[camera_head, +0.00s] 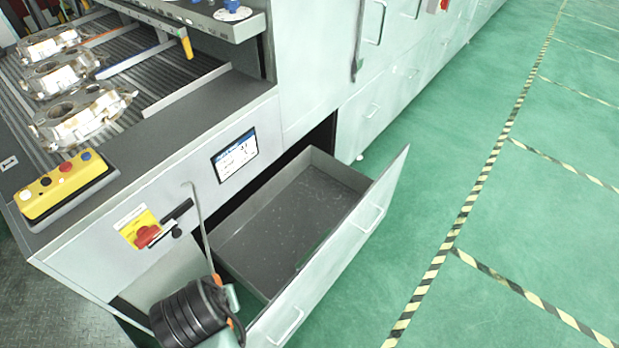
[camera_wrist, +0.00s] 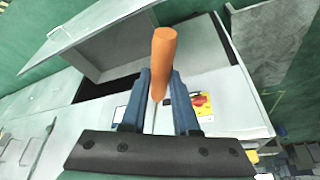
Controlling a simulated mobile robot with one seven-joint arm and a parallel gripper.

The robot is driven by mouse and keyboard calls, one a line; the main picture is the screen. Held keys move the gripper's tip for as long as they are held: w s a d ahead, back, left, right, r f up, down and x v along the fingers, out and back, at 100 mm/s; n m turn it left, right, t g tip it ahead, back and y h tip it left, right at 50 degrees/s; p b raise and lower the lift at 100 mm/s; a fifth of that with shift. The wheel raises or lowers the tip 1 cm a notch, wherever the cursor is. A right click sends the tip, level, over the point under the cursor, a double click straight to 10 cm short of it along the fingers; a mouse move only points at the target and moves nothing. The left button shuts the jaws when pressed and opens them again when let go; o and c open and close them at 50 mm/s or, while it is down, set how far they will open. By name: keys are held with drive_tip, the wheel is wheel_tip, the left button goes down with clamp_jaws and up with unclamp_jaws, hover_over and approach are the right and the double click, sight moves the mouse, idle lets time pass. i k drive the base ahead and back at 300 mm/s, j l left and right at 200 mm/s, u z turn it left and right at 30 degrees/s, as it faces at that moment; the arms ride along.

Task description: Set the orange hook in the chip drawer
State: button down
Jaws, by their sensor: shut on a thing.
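The orange hook has an orange handle (camera_wrist: 163,62) and a thin bent metal rod (camera_head: 205,240). My gripper (camera_wrist: 161,90) is shut on the handle, with a blue finger on either side of it. In the head view the rod stands nearly upright, its bent tip in front of the cabinet face, and my dark wrist hides part of the handle. The chip drawer (camera_head: 333,262) is pulled open, and its grey floor shows small specks. The hook is at the drawer's near left end, above it or just beside it; I cannot tell which. The drawer also shows in the wrist view (camera_wrist: 112,42).
A yellow button box (camera_head: 65,186) and several castings (camera_head: 80,110) lie on the machine bed above. A red and yellow switch (camera_head: 140,230) and a small screen (camera_head: 235,155) sit on the cabinet face. Green floor right of the drawer is clear.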

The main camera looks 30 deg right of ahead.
sight(319, 214)
drive_tip(key=k+z, duration=0.1)
drive_tip(key=z, duration=0.25)
drive_tip(key=k+z, duration=0.1)
drive_tip(key=z, duration=0.25)
drive_tip(key=i+z, duration=0.15)
drive_tip(key=z, duration=0.35)
drive_tip(key=i+j+z, duration=0.1)
drive_tip(key=z, duration=0.35)
drive_tip(key=i+j+z, duration=0.1)
drive_tip(key=j+z, duration=0.15)
drive_tip(key=z, duration=0.25)
drive_tip(key=i+j+z, duration=0.25)
drive_tip(key=j, duration=0.4)
drive_tip(key=j+z, duration=0.2)
drive_tip(key=j, duration=0.4)
drive_tip(key=i+j+z, duration=0.25)
drive_tip(key=j, duration=0.9)
drive_tip(key=k, duration=0.05)
